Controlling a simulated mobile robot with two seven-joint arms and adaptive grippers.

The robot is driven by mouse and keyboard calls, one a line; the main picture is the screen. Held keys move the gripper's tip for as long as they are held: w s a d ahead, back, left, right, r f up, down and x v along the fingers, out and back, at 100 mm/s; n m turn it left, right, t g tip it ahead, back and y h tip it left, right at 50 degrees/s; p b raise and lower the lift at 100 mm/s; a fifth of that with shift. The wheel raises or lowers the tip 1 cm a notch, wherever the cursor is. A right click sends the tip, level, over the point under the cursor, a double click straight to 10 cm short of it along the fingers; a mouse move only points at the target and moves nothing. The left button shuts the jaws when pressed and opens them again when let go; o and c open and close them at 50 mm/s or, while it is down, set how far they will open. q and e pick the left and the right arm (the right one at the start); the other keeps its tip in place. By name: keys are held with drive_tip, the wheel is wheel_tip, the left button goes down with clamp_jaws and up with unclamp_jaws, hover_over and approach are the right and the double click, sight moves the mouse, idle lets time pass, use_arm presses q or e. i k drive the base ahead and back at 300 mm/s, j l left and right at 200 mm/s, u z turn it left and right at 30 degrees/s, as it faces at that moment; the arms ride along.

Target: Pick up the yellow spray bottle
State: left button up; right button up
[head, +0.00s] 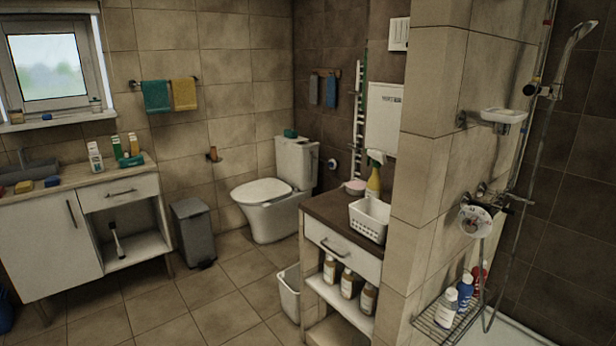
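The yellow spray bottle (374,181) stands upright on the dark top of the small cabinet (325,212), right of centre in the head view. It has a yellow body and a pale and green spray head. Its lower part is partly hidden behind a white basket (369,219) on the same top. A pinkish round item (354,187) sits just left of the bottle. Neither of my grippers shows in the head view.
A tiled wall (425,170) stands right beside the cabinet. A white bin (289,293) is on the floor at its left. A toilet (275,195) and a grey bin (193,232) are further back. The tiled floor (200,305) at front left is clear.

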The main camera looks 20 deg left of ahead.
sight(375, 189)
drive_tip(key=u, duration=0.25)
drive_tip(key=i+j+z, duration=0.25)
drive_tip(key=i+j, duration=0.75)
drive_tip(key=i+z, duration=0.15)
drive_tip(key=z, duration=1.1)
